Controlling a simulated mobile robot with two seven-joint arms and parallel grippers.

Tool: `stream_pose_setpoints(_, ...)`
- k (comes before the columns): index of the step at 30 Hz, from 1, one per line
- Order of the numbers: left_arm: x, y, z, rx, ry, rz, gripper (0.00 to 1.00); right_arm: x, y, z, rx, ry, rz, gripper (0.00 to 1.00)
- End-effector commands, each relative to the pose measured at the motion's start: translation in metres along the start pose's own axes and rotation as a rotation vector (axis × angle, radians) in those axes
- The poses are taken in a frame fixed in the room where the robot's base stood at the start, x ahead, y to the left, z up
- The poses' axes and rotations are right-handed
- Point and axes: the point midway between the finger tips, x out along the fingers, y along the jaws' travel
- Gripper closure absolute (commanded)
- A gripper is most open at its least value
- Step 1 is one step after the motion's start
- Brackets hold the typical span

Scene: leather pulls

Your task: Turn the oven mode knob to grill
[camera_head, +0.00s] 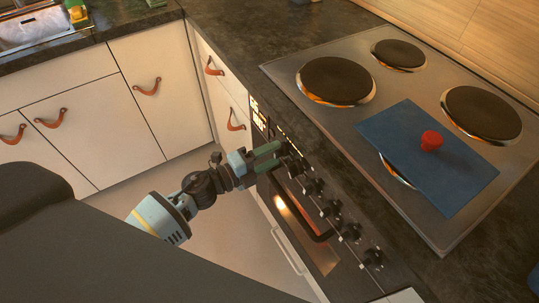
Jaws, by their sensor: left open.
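The oven's front panel carries a row of several dark knobs, running from the lit display (258,115) down to the lower right. Which one is the oven mode knob, and its marks, are too small to read. My left gripper (280,153), with two green fingers, is open at the display end of the row. Its fingertips are close to the first visible knob (293,167); I cannot tell whether they touch it. Other knobs (330,208) are clear of the gripper. My right gripper is not in view.
Below the knobs is the oven door (304,240) with a handle and a lit window. Above is the hob (390,55) with several round plates, a blue board (450,180) and a red object (431,140). Cabinets with leather pulls (147,87) stand left. Floor between is free.

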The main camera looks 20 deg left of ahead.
Motion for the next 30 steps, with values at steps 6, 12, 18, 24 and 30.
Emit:
stream_pose_setpoints(6, -0.005, 0.001, 0.0, -0.001, 0.0, 0.001, 0.45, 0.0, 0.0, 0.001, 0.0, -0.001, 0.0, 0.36)
stream_pose_setpoints(12, -0.033, 0.002, -0.001, -0.001, 0.001, 0.003, 0.45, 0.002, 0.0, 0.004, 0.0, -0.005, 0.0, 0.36)
stream_pose_setpoints(18, -0.063, 0.002, 0.0, -0.001, -0.001, 0.003, 0.45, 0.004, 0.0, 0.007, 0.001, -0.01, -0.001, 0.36)
stream_pose_setpoints(24, -0.077, 0.0, 0.0, 0.0, 0.0, 0.0, 0.45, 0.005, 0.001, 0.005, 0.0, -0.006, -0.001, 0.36)
stream_pose_setpoints(30, -0.078, 0.0, 0.0, 0.0, 0.0, -0.001, 0.45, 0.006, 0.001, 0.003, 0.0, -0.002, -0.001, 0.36)
